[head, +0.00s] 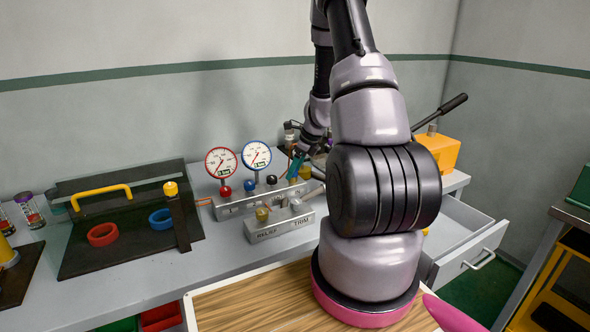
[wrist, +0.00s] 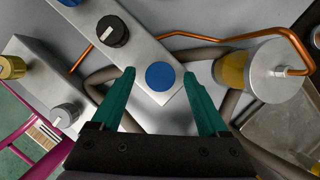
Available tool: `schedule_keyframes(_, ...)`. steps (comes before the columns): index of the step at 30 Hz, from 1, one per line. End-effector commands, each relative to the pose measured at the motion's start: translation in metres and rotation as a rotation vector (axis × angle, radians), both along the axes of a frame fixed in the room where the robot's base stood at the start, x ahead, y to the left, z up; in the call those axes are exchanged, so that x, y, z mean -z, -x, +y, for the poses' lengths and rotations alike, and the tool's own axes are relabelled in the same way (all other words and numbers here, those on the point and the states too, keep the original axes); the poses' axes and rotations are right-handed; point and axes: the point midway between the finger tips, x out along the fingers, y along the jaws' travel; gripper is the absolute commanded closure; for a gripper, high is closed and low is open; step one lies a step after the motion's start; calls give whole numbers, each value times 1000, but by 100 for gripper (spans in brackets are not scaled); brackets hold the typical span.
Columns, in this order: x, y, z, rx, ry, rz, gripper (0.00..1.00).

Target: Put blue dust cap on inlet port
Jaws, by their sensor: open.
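A round blue cap (wrist: 161,75) lies flat on the end of the grey manifold block (wrist: 146,52) in the wrist view. Whatever is under the cap is hidden, so I cannot tell how it is seated on the inlet port. My gripper (wrist: 159,73) is open, with one teal finger on each side of the cap and a visible gap to it. In the head view my gripper (head: 296,164) is at the right end of the manifold (head: 240,203), and the cap is not clearly visible there.
A black knob (wrist: 112,31) stands on the manifold beside the cap. A copper pipe (wrist: 230,36) and a metal-topped cylinder (wrist: 277,70) are to the right. The relief/trim block (head: 280,231) stands in front. A dark panel (head: 130,247) with red and blue rings lies at left.

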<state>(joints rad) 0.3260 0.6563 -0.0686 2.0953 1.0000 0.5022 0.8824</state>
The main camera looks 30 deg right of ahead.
Motion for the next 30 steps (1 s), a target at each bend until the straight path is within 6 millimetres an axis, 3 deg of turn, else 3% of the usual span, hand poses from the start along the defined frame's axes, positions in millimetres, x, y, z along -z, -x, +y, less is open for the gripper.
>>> schedule_keyframes(5, -12, 3, -4, -1, 2, -3, 23)
schedule_keyframes(18, -87, 27, -23, -1, 1, -2, 23)
schedule_keyframes(30, -99, 32, -27, 0, 0, 0, 23)
